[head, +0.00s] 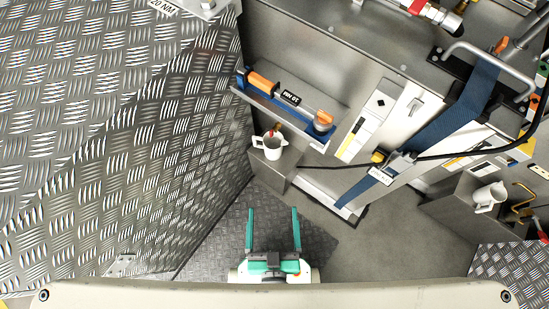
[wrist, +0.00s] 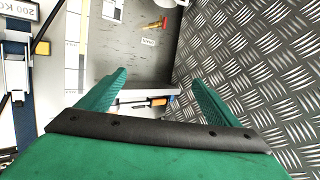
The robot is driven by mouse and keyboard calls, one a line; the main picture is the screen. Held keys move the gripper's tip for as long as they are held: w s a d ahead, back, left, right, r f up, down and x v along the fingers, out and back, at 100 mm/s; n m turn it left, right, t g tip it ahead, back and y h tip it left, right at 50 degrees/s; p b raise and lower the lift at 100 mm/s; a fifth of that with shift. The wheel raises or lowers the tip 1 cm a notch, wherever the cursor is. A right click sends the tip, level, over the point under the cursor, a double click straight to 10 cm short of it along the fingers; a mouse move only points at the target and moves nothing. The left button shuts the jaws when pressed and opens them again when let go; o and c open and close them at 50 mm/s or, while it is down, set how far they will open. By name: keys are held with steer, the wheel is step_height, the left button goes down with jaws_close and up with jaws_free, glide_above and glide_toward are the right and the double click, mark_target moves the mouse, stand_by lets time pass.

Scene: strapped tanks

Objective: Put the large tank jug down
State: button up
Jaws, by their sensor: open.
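A white jug (head: 269,145) with a handle stands upright on a grey block (head: 272,168) below the wall shelf, left of the strapped white tank (head: 385,140). A second white jug (head: 489,196) stands on another grey block at the right. I cannot tell from labels which is the large tank jug. My gripper (head: 273,212) is open and empty, its green fingers pointing up the picture. It is below the left jug in the head view and apart from it. The wrist view shows the open fingers (wrist: 158,80) with nothing between them; no jug is clearly visible there.
A blue strap (head: 465,105) crosses the tank, and a black cable runs nearby. A tread-plate surface (head: 130,140) fills the left. Grey floor (head: 390,240) is clear right of my gripper.

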steer(key=r, duration=0.1)
steer(key=s+r, duration=0.1)
steer(key=r, duration=0.3)
steer(key=shift+s+d, duration=0.2)
steer(key=shift+s, duration=0.05)
steer(key=shift+w, duration=0.1)
stand_by(0.8)
steer(key=shift+w, duration=0.1)
